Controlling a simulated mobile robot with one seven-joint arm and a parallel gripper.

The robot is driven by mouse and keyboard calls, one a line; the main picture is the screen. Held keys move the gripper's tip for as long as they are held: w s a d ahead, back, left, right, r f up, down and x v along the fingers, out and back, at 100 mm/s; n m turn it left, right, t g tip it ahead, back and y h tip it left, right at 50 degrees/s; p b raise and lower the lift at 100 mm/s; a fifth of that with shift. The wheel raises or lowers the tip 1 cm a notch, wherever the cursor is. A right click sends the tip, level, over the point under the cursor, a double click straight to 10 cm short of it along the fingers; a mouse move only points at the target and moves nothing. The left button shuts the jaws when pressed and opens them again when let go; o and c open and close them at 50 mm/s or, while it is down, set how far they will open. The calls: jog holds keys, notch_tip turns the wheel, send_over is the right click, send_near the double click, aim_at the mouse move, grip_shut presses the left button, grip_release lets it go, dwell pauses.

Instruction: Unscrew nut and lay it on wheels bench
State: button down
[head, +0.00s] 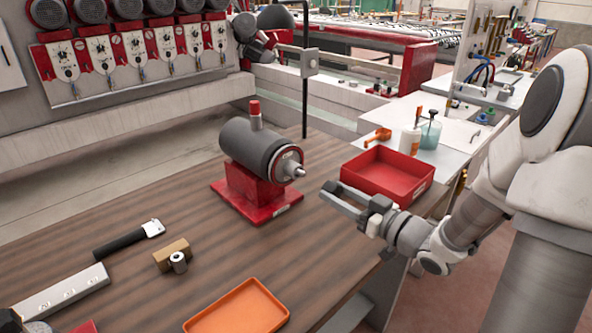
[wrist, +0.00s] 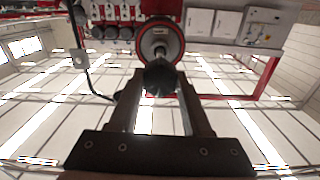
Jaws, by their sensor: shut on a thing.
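The spindle unit (head: 255,150), a grey cylinder on a red base, stands on the brown wooden bench (head: 130,215). Its bare-looking metal shaft end (head: 299,172) points right, toward my gripper (head: 342,200). In the wrist view the spindle's round red-rimmed face (wrist: 175,35) is ahead of my gripper (wrist: 160,85). A dark rounded piece, seemingly the nut (wrist: 160,76), sits between the fingertips, in line with the shaft. My gripper is shut on it. In the head view the fingers are a little right of the shaft end, apart from it; the nut is not clear there. I cannot tell which surface is the wheels bench.
A red tray (head: 388,174) stands behind my gripper at the bench's right end. An orange tray (head: 238,308) lies at the front. A black-handled tool (head: 125,242) and a small wooden block (head: 171,252) lie left. Bottles (head: 430,132) stand on the white worktop.

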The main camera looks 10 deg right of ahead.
jog(key=v, duration=0.6)
jog(key=shift+s+p, duration=0.2)
jog(key=shift+p, duration=0.15)
jog(key=shift+w+d, duration=0.1)
